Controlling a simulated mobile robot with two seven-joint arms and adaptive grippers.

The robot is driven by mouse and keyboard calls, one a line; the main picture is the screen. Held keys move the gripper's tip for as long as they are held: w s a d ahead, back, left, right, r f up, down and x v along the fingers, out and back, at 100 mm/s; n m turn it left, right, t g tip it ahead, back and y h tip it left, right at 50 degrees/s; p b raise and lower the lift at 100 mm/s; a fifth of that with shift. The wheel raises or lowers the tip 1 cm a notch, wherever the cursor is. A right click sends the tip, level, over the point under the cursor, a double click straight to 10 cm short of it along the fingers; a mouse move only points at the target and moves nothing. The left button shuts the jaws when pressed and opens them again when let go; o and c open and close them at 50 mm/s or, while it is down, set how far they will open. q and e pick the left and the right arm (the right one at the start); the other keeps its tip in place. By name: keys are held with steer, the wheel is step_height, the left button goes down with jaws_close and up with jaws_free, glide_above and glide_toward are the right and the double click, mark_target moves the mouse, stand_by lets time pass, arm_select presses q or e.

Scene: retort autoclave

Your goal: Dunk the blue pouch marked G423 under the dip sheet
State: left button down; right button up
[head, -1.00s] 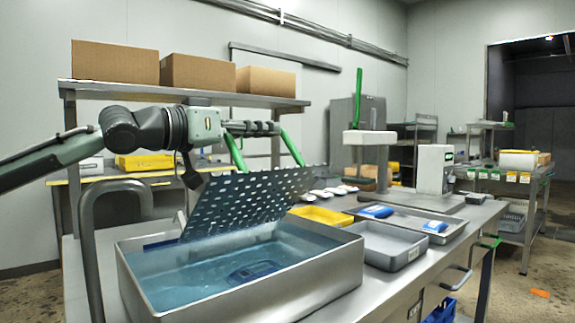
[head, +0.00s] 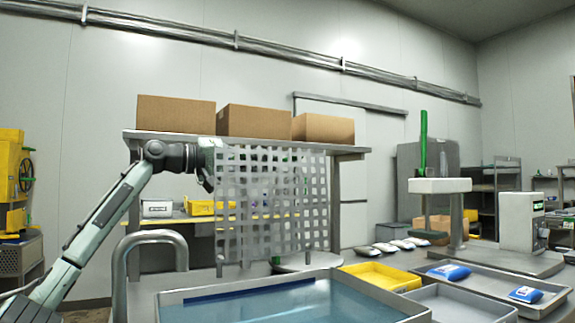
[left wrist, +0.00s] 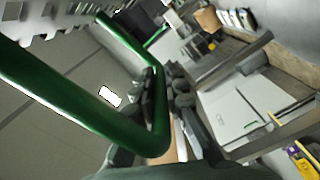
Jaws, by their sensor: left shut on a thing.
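The dip sheet (head: 262,215), a grey perforated plate, stands nearly upright above the back of the water tank (head: 375,298). My left gripper (left wrist: 165,105) is shut on its green handle (left wrist: 80,95) in the left wrist view. In the head view the left gripper is mostly hidden behind the sheet. Two blue pouches lie in trays at the right, one farther back (head: 448,271) and one nearer (head: 525,294). Their markings are too small to read. Only the back part of the tank's water shows, with no pouch visible there. My right gripper is not in view.
A yellow tray (head: 381,276) and an empty grey tray (head: 460,303) sit right of the tank. A bent metal pipe (head: 150,238) rises at the tank's left. A shelf with cardboard boxes (head: 255,120) stands behind. A scale-like stand (head: 440,187) is farther right.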

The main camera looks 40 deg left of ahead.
arm_select(q)
steer(key=shift+w+a+f+n+p, duration=0.35)
steer(key=shift+a+n, duration=0.1)
steer(key=shift+a, duration=0.35)
steer(key=shift+w+a+f+n+p, duration=0.3)
steer(key=shift+a+n, duration=0.2)
steer(key=shift+a, duration=0.35)
steer(key=shift+w+a+f+n+p, duration=0.25)
steer(key=shift+a+f+n+p, duration=0.15)
steer(key=shift+a, duration=0.4)
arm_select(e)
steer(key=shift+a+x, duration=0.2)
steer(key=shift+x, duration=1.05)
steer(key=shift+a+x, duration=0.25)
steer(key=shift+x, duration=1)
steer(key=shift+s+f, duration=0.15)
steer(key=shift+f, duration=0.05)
arm_select(q)
steer(key=c, duration=1.6)
jaws_free()
steer(key=shift+a, duration=0.1)
steer(key=shift+o, duration=0.2)
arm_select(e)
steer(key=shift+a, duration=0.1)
arm_select(q)
steer(key=v, duration=1.2)
steer(key=shift+r, duration=0.1)
